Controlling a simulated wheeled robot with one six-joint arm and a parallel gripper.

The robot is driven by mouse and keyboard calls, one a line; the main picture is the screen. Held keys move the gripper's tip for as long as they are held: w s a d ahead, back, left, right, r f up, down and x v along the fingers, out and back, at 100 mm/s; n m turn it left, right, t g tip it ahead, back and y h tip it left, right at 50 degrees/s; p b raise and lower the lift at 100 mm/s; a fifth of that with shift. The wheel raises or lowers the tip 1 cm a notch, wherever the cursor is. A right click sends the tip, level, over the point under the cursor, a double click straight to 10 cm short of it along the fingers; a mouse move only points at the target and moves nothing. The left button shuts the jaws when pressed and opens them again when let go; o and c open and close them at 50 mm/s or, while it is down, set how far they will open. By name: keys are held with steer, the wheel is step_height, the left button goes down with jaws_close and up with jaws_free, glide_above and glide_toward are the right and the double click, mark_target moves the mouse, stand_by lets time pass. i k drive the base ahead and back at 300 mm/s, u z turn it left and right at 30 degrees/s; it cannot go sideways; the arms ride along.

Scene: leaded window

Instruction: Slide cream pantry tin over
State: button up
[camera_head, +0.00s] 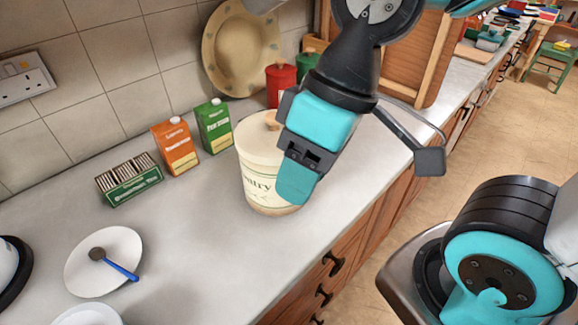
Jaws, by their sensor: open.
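The cream pantry tin (259,172) stands upright on the grey worktop, near its front edge. It has dark lettering on its side and a wooden knob on its lid. My gripper (355,172) is at the tin's right side, with its fingers spread open. One teal-tipped finger overlaps the front right of the tin in the picture and hides part of it. I cannot tell whether that finger touches the tin. The other finger sticks out to the right, past the worktop's edge.
An orange carton (176,147), a green carton (214,126) and a tea box (129,181) stand left of the tin. A white plate with a spoon (90,275) lies front left. Worktop between is clear.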

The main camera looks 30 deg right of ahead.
mark_target(259, 182)
steer(key=u, duration=0.35)
steer(key=k, duration=0.7)
steer(key=u, duration=0.65)
steer(key=i, duration=0.2)
steer(key=z, duration=2.05)
